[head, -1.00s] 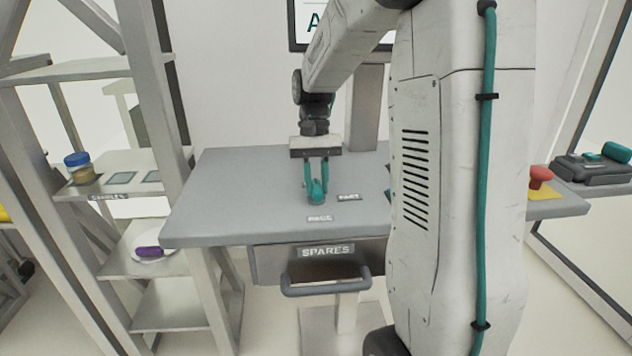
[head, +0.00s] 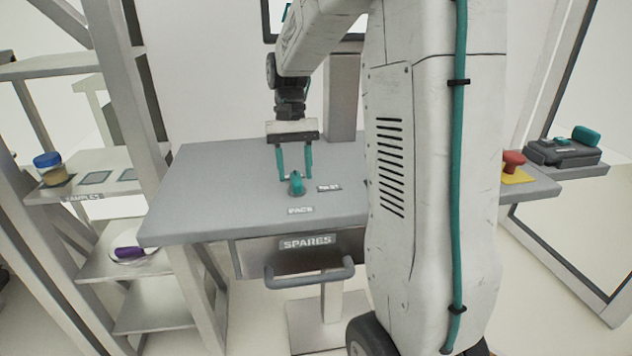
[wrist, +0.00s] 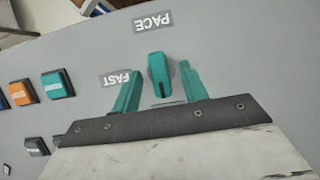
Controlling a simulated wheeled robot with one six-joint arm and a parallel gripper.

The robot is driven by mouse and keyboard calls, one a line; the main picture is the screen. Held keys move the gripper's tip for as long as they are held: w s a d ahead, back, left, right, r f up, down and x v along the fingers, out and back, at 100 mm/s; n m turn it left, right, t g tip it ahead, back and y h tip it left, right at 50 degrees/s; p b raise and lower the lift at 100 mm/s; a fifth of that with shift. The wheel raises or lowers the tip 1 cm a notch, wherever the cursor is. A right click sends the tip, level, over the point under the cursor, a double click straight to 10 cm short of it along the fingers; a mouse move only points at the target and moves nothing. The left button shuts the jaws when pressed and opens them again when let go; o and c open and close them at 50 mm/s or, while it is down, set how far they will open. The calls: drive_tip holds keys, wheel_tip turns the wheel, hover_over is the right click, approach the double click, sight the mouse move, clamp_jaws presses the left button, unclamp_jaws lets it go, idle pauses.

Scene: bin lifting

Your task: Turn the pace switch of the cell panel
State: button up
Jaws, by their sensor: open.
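The pace switch is a teal knob (head: 296,185) on the grey table panel, behind the PACE label (head: 300,210) and left of the FAST label (head: 329,188). In the wrist view the knob (wrist: 158,72) points lengthwise roughly toward the upside-down PACE label (wrist: 152,22), with the FAST label (wrist: 118,79) at its left. My gripper (head: 295,177) is open, its teal fingers pointing down at the switch. In the wrist view my gripper (wrist: 160,72) has one finger on each side of the knob, with visible gaps. Height above the panel is hard to tell.
A SPARES drawer (head: 307,242) with a grey handle is under the table (head: 200,200). A shelf (head: 110,170) with a blue-lidded jar (head: 50,168) stands at left. A red button (head: 513,162) is at right. Teal and orange buttons (wrist: 22,92) lie left in the wrist view.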

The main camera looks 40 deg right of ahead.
drive_tip(key=shift+r, duration=0.95)
drive_tip(key=s+a, duration=0.2)
drive_tip(key=s, duration=0.5)
drive_tip(key=s+a+r, duration=0.1)
drive_tip(key=s+a, duration=0.1)
drive_tip(key=s, duration=0.6)
drive_tip(key=shift+s+a+r, duration=0.2)
drive_tip(key=shift+a+r, duration=0.05)
drive_tip(key=s+a+n+t+h, duration=0.2)
drive_tip(key=s+a+n+t, duration=0.3)
drive_tip(key=a, duration=0.5)
drive_tip(key=shift+s+a+r+n, duration=0.15)
drive_tip(key=shift+a+n, duration=0.2)
drive_tip(key=shift+n, duration=0.45)
